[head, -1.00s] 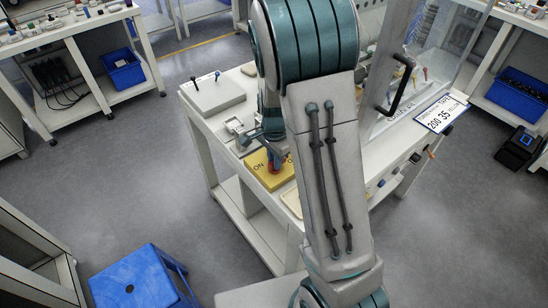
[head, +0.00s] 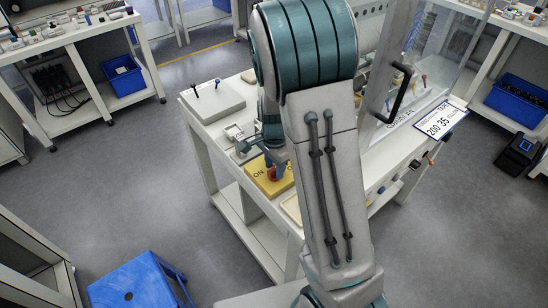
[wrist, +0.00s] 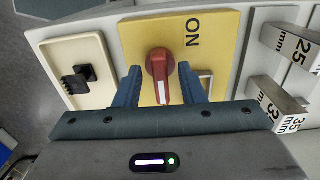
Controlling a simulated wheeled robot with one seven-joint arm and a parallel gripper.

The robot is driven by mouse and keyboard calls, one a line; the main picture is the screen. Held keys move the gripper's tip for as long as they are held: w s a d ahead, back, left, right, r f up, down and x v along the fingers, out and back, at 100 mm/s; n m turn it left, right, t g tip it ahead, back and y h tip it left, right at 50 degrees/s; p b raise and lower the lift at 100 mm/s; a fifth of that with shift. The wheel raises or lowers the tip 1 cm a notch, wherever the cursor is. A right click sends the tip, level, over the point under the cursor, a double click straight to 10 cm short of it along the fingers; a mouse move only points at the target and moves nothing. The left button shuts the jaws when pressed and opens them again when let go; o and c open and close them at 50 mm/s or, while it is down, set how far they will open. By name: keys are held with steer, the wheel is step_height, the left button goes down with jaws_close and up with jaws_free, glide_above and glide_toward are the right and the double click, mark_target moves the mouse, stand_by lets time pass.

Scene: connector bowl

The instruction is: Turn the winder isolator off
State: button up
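The winder isolator is a yellow plate (wrist: 215,45) with a red rotary knob (wrist: 160,68) and the word ON printed on it. In the wrist view the knob's handle, with a white stripe, points down the picture toward my gripper. My gripper (wrist: 160,80) has its two blue fingers either side of the knob's handle, with a narrow gap showing at each side. In the head view my gripper (head: 274,162) is low over the yellow plate (head: 262,182), and the red knob (head: 272,174) is partly hidden by it. A second label there is mostly hidden.
A cream plate with a black switch (wrist: 82,75) lies left of the isolator in the wrist view. Metal blocks marked 25 and 35 (wrist: 278,100) stand close on the right. A clear door with a black handle (head: 398,92) rises beyond my arm. A blue stool (head: 138,282) stands on the floor.

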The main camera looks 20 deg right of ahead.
step_height(320, 180, up, 14)
steer(key=shift+f, duration=0.2)
steer(key=shift+s, duration=0.1)
stand_by(0.5)
